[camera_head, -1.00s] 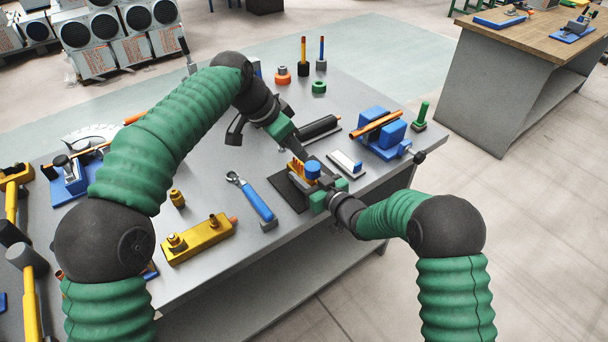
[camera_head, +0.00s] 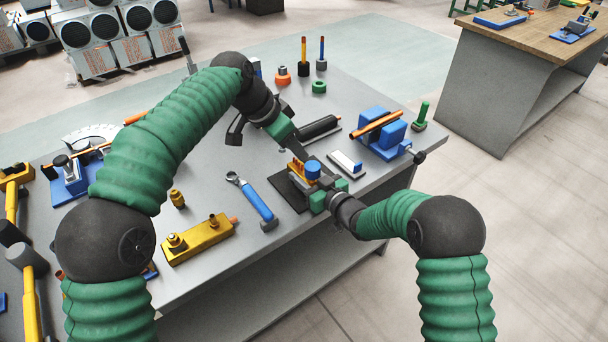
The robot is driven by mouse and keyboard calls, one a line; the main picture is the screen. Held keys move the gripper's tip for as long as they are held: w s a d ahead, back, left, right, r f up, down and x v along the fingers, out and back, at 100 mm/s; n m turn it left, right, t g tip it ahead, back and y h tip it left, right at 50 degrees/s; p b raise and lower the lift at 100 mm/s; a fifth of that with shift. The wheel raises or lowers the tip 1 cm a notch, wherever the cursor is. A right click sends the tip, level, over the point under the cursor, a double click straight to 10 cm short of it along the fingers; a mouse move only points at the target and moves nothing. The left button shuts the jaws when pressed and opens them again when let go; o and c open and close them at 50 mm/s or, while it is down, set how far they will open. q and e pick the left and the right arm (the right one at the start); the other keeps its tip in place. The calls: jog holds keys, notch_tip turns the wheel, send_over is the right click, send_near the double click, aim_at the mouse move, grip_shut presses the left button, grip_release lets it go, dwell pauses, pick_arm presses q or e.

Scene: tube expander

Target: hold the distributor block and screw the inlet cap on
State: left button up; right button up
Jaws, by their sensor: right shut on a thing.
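The distributor block (camera_head: 296,172), a small brass-orange piece with several stubs, is by the dark mat (camera_head: 284,192) near the table's front edge. The blue inlet cap (camera_head: 312,167) sits at the block's right end, upright as far as I can see. My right gripper (camera_head: 322,187) comes from the lower right, low beside the cap, and is shut on the block; its fingertips are partly hidden. My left gripper (camera_head: 302,153) points down from the upper left, its dark fingers close behind the cap. I cannot tell whether they touch it or how far apart they are.
A blue-handled tool (camera_head: 258,202) and a yellow block with fittings (camera_head: 198,239) lie to the left. A white plate with a blue bar (camera_head: 346,163) and a blue vise with a copper tube (camera_head: 383,135) stand to the right. A black cylinder (camera_head: 320,127) lies behind.

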jog(key=o, duration=1.2)
jog(key=shift+o, duration=0.3)
jog(key=o, duration=0.7)
